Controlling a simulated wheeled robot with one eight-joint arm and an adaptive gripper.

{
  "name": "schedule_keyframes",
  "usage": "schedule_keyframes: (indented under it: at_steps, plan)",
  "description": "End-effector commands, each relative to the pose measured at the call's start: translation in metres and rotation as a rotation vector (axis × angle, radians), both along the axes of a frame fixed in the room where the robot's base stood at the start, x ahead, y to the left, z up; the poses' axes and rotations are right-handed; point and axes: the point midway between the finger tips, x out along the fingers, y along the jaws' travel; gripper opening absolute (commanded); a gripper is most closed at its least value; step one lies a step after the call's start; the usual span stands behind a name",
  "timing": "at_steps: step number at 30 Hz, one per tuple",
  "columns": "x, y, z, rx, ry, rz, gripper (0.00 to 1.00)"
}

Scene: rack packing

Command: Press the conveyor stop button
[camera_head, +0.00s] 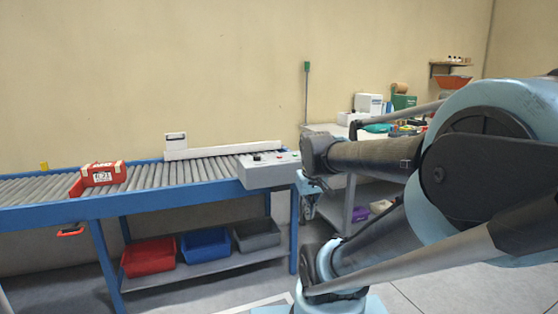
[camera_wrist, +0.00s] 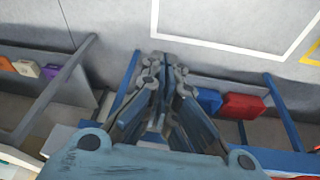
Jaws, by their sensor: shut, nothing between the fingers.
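A light grey control box (camera_head: 268,174) sits at the right end of the roller conveyor (camera_head: 150,178) in the head view. My gripper (camera_head: 309,214) hangs just right of the box, pointing down, apart from the buttons in the picture. In the wrist view my gripper (camera_wrist: 163,60) has its fingers together and empty. The control box cannot be made out in the wrist view.
Red (camera_head: 148,258), blue (camera_head: 206,243) and grey bins lie on the shelf below. A cluttered bench (camera_head: 330,129) stands behind my arm. Bare floor lies in front at the right.

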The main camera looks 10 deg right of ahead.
Motion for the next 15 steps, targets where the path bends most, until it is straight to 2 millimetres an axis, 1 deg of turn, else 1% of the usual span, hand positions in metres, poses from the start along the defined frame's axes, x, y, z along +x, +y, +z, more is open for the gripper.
schedule_keyframes:
  at_steps: [1, 3, 8, 15]
  plan:
    - [0.014, 0.0, 0.01, -0.007, -0.014, 0.015, 0.0]
    - [0.032, 0.001, 0.021, -0.018, -0.033, 0.036, 0.0]
    - [0.074, 0.002, 0.046, -0.043, -0.078, 0.086, 0.0]
    - [0.14, 0.006, 0.08, -0.085, -0.144, 0.161, 0.0]
